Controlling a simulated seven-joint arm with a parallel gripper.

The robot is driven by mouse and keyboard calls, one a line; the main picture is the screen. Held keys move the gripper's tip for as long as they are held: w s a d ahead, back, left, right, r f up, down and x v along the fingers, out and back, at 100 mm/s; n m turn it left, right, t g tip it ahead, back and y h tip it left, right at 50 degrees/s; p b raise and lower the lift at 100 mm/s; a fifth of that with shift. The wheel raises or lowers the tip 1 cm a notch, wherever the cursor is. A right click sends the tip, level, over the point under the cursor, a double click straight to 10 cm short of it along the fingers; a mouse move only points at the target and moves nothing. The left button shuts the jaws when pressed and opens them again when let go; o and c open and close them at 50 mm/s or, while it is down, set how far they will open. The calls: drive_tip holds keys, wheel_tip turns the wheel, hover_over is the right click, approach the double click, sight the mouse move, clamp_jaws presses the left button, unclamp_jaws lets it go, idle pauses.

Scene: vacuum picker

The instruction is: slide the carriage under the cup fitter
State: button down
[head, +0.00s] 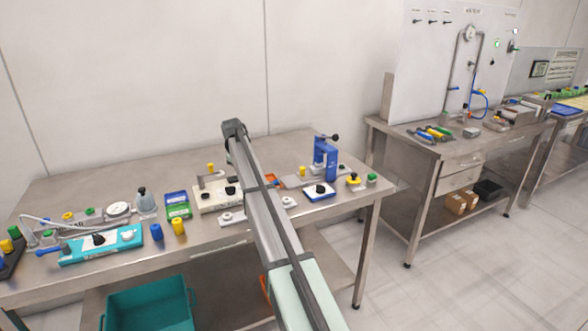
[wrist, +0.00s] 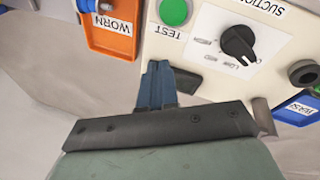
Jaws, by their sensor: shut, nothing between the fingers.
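The blue press-like device (head: 325,158) with a black lever, at the table's right in the head view, looks like the cup fitter. A low blue-and-white block (head: 319,193) with a black knob lies just in front of it. I cannot tell for sure whether this is the carriage. My gripper (wrist: 157,88) shows in the wrist view, its blue fingers closed together and empty, beside a cream box (wrist: 208,70) with a green TEST button and a black knob. The fingertips are hidden from the head view, and the cup fitter is outside the wrist view.
An orange tray marked WORN (wrist: 108,42) and a blue labelled tray (wrist: 299,110) flank the cream box. My arm crosses the table's middle. A teal fixture (head: 100,247) and several small parts crowd the left. A second bench (head: 400,140) stands right.

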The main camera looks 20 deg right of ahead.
drive_tip(key=d+n+g+h, duration=0.1)
drive_tip(key=d+n+h, duration=0.3)
drive_tip(key=d, duration=0.1)
drive_tip(key=n+g+h, duration=0.2)
drive_tip(key=n+h, duration=0.1)
drive_tip(key=n, duration=0.6)
approach(302, 169)
drive_tip(key=f, duration=0.5)
drive_tip(key=shift+a+f, duration=0.1)
drive_tip(key=shift+a, duration=0.2)
drive_tip(key=shift+d, duration=2.1)
drive_tip(key=shift+d, duration=1.95)
